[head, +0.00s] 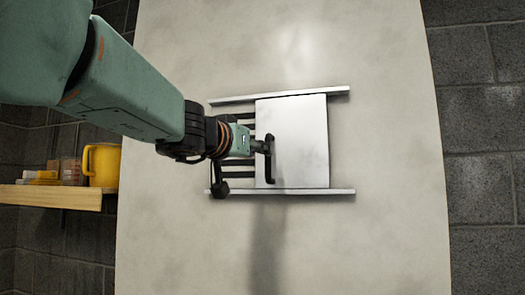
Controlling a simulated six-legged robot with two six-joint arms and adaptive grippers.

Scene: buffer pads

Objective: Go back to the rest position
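My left arm comes in from the left, and its gripper (262,146) is at the black upright handle (271,168) of a white sliding panel (305,140). The fingertips overlap the handle in the picture; I cannot tell whether they are closed around it. The panel sits between an upper rail (225,100) and a lower rail (335,191). Dark horizontal slots (238,175) show left of the panel, partly hidden by my gripper and wrist. My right gripper is not in view.
The rails are on a large pale board (390,150) in front of a grey block wall (485,130). The board right of the rails is clear.

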